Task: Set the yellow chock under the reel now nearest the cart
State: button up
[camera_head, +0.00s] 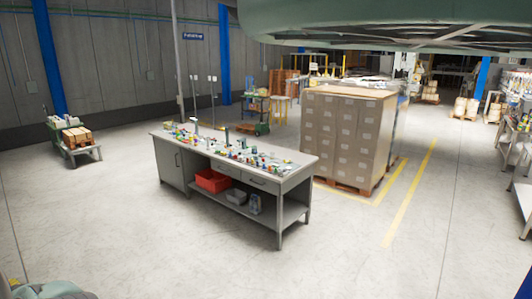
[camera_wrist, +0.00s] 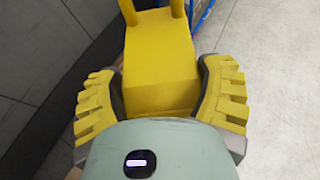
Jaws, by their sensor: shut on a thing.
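The yellow chock (camera_wrist: 160,88) fills the middle of the wrist view, a smooth block with two upright bars at its far end. My gripper (camera_wrist: 162,75) is shut on it, with one yellow ridged finger on each side. The chock's near end is hidden behind the pale green gripper body. A low green cart (camera_head: 72,138) carrying brown boxes stands at the far left of the head view. A blue and green wheeled cart (camera_head: 256,112) stands at the back. I cannot tell which cart the task means. I can make out no reel.
A grey workbench (camera_head: 262,180) covered in small parts stands mid-floor, with a red bin (camera_head: 213,181) on its lower shelf. Behind it is a pallet stack of cartons (camera_head: 345,135). Bare floor lies in front. A dark panelled wall (camera_wrist: 45,50) is close in the wrist view.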

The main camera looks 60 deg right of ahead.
jog(key=w+r, duration=0.1)
jog(key=w+r+m+t+h, duration=0.1)
jog(key=shift+w+a+m+h, duration=0.2)
jog(key=shift+w+m+h, duration=0.1)
jog(key=shift+w, duration=0.1)
jog(key=shift+w+r+m+h, duration=0.15)
jog(key=shift+w+m+h, duration=0.4)
jog(key=shift+m+h, duration=0.15)
jog(key=shift+w+f+m+t+h, duration=0.2)
jog(key=shift+m+t+h, duration=0.1)
jog(key=shift+m+h, duration=0.35)
jog(key=shift+s+d+f+m+h, duration=0.1)
jog(key=shift+s+f+m+h, duration=0.1)
jog(key=shift+f+m+h, duration=0.25)
jog(key=shift+s+d+f+m+h, duration=0.1)
jog(key=shift+s+f+m+h, duration=0.1)
jog(key=shift+f+h, duration=0.3)
jog(key=shift+r, duration=0.1)
